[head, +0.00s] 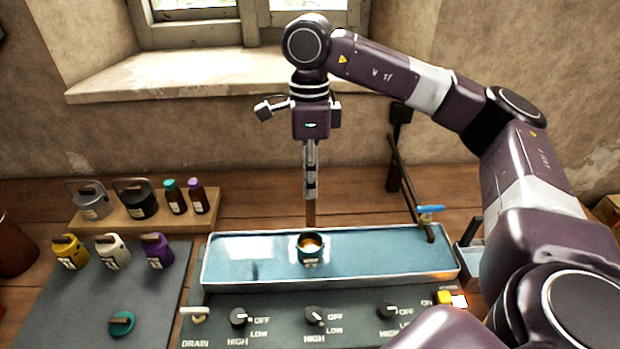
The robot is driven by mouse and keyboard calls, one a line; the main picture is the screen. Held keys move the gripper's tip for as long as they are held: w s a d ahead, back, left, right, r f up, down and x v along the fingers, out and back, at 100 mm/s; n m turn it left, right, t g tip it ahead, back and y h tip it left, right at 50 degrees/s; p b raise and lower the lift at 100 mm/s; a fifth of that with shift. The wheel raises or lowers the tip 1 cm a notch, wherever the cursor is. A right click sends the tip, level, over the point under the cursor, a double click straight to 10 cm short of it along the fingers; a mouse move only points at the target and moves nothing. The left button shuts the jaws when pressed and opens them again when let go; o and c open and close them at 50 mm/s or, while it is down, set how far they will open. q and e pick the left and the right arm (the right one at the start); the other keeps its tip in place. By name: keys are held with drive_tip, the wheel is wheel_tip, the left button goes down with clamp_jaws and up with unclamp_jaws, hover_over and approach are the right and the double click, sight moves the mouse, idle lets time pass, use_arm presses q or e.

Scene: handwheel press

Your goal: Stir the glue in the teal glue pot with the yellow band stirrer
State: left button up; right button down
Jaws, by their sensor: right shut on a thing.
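The teal glue pot (311,257) stands without a lid in the blue water bath, with amber glue showing in its mouth. My right gripper (311,192) points straight down, shut on the stirrer (310,214). The stirrer is a brown stick hanging upright; its upper part is hidden between the fingers and no yellow band can be made out. Its lower end shows just above the pot in the picture, near the bath's back rim, apart from the glue. A teal lid (121,323) lies on the grey mat at the lower left. My left gripper is out of view.
The water bath (230,279) has a blue-handled tap (431,210) at its right end and a knob panel (275,318) in front. Yellow (70,252), white (112,251) and purple (157,251) pots stand on the mat (60,310). A wooden board (150,222) behind holds cans and bottles.

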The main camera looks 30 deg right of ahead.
sight(310, 217)
drive_tip(key=shift+w+f+b, duration=0.1)
drive_tip(key=shift+f+b, duration=0.25)
drive_tip(key=shift+f, duration=0.45)
wheel_tip(310, 217, down, 2)
drive_tip(key=shift+b, duration=0.8)
wheel_tip(310, 217, down, 3)
drive_tip(key=shift+r+b, duration=0.1)
drive_tip(key=shift+b, duration=0.9)
use_arm(q)
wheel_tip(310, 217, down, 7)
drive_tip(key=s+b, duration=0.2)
drive_tip(key=b, duration=0.1)
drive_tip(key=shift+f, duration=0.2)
use_arm(e)
drive_tip(key=shift+f, duration=1.85)
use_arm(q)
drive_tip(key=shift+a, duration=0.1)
